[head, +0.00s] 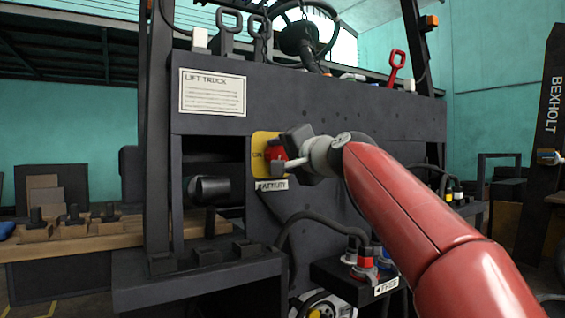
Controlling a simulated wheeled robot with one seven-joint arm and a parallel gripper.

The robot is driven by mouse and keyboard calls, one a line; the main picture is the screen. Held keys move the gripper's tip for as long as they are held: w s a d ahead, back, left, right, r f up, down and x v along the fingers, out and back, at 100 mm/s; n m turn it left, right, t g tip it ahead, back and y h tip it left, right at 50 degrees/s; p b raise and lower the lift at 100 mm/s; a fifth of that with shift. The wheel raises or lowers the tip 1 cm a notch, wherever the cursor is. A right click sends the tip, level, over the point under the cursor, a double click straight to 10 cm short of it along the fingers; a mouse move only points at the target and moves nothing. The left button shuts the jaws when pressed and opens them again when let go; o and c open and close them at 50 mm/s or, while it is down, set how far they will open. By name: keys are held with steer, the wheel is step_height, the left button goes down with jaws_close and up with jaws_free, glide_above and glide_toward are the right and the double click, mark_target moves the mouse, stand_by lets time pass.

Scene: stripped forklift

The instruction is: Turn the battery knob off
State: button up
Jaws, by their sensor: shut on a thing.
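The battery knob (274,153) is red and sits on a yellow plate (259,143) on the dark forklift panel. A label (271,185) reading roughly "BATTERY" is below it. My gripper (286,163) is at the knob from the right and is shut on it. The fingers and gripper body cover part of the knob, so its exact angle cannot be told. My red arm reaches in from the lower right.
An open recess (212,178) with a dark cylinder lies left of the knob. Black cables (310,217) hang below, near a box with red connectors (365,262). A steering wheel (303,30) and levers are above. A wooden bench (75,235) stands at left.

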steer(key=shift+f+n+b, duration=0.1)
steer(key=shift+n+b, duration=0.45)
steer(key=shift+n, duration=1.15)
steer(key=o, duration=1)
steer(key=b+v, duration=0.3)
steer(key=v, duration=0.4)
steer(key=shift+s+d, duration=0.2)
steer(key=shift+s, duration=0.15)
